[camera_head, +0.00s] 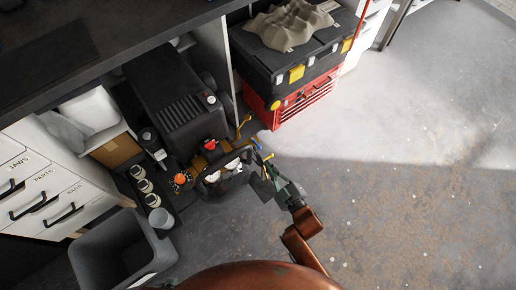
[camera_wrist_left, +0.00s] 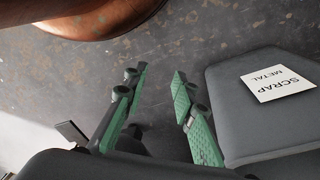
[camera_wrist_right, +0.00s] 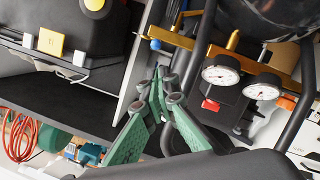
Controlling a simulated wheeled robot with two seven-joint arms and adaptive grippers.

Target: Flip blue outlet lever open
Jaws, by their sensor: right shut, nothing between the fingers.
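The blue outlet lever shows in the right wrist view as a small blue rounded tip (camera_wrist_right: 155,45) beside the brass piping (camera_wrist_right: 185,40). In the head view a small blue end (camera_head: 268,157) shows at the right side of the compressor's brass fittings. My right gripper (camera_head: 257,175) is shut and empty, close below the blue end in the head view. In the right wrist view its green fingertips (camera_wrist_right: 162,82) are together, apart from the blue tip in the picture. My left gripper (camera_wrist_left: 160,72) is open and empty beside a grey bin; it is not seen in the head view.
The black compressor (camera_head: 178,95) stands under the bench. Two white gauges (camera_wrist_right: 221,70) and dark tubular bars sit close to the right gripper. A red toolbox (camera_head: 305,95) is at the upper right. A grey scrap bin (camera_head: 90,262) stands lower left. Floor at right is clear.

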